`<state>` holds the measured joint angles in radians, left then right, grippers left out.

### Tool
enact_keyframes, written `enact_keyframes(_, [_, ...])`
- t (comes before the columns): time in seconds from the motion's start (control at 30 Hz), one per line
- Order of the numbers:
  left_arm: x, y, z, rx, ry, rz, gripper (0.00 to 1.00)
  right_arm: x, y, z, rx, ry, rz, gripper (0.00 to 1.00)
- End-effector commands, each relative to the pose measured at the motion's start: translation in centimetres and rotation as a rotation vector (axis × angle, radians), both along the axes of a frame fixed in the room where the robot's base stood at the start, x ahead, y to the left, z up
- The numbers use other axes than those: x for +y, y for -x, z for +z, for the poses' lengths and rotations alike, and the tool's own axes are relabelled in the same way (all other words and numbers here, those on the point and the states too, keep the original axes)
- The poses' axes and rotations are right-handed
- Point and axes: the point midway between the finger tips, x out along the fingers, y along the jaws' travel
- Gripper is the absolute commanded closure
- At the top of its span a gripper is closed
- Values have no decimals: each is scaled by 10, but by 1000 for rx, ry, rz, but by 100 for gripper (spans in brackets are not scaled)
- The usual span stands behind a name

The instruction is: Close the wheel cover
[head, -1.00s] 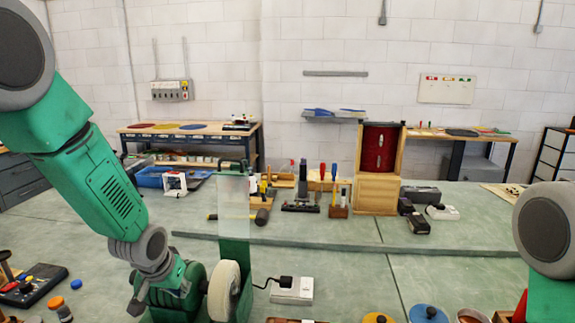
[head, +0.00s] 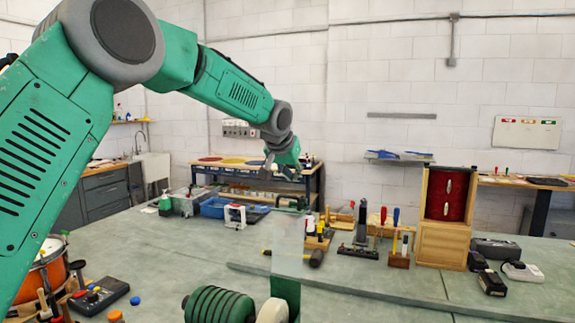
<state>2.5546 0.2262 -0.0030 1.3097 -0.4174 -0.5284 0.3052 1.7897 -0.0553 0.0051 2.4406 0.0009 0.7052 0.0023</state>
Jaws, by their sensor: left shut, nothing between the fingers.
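A green bench grinder stands at the bottom edge, cut off by the frame; its ribbed green body (head: 218,304) and pale wheel (head: 273,312) show. The wheel cover, a clear upright panel (head: 288,238), rises behind the wheel from a green plate (head: 287,291). My left gripper (head: 284,172) is shut and empty. My right gripper is not in view.
A drum (head: 42,277) and a black device (head: 98,296) are at left. The bench between is mostly clear.

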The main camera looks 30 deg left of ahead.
Motion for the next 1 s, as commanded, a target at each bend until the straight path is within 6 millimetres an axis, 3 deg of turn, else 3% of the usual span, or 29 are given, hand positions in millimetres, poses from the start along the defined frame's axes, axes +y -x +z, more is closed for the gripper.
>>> enact_keyframes(0.17, [8,-21,-25,3,1,1,100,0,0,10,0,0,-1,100])
enact_keyframes(0.5, [1,14,-36,-1,3,0,100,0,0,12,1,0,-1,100])
enact_keyframes(1.0, [-2,18,-38,-2,1,0,100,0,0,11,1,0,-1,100])
